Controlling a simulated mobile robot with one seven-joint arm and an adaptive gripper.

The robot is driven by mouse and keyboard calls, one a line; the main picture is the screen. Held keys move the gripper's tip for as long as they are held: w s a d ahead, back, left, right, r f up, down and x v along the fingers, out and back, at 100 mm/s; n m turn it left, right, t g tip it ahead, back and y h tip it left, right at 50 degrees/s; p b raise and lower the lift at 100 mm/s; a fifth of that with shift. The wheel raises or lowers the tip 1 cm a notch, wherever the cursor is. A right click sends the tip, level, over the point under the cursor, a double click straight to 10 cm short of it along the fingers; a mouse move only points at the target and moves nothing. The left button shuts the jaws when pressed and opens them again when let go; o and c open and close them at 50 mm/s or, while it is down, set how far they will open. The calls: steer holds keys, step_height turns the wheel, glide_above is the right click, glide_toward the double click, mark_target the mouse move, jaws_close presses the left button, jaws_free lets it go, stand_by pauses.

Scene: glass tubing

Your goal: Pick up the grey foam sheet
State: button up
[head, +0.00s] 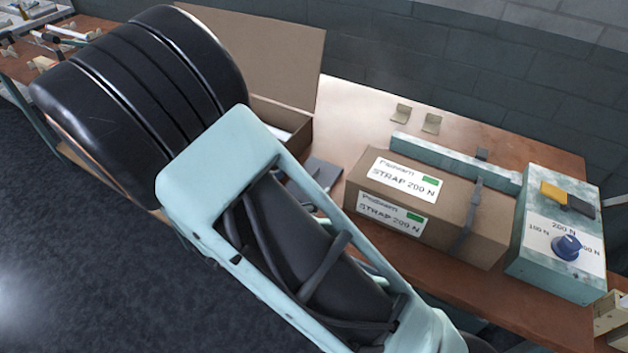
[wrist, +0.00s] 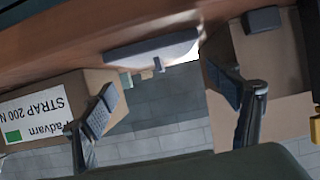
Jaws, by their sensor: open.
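The grey foam sheet appears to be the flat grey piece (head: 322,172) on the bench between the open carton and the strap box. My arm partly hides it in the head view. In the wrist view a pale grey flat piece (wrist: 150,48) with a small tab lies on the bench between the same boxes, probably the same sheet. My gripper (wrist: 165,95) is open and empty, its two pads wide apart on either side of that piece in the picture. No contact with it shows. The head view hides my fingers behind my arm.
The open cardboard carton (head: 285,55) stands behind the sheet, its lid raised. The strap box (head: 483,222) is to its right, with a teal control box (head: 556,245) beyond. The wrist view shows the carton (wrist: 285,70) at right and strap box (wrist: 92,85) at left.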

mark_target(313, 174)
steer(key=shift+b+x, duration=0.3)
steer(key=shift+x, duration=2.85)
steer(key=shift+a, duration=0.1)
steer(key=shift+c, duration=0.6)
steer(key=c, duration=0.6)
steer(key=shift+r, duration=0.1)
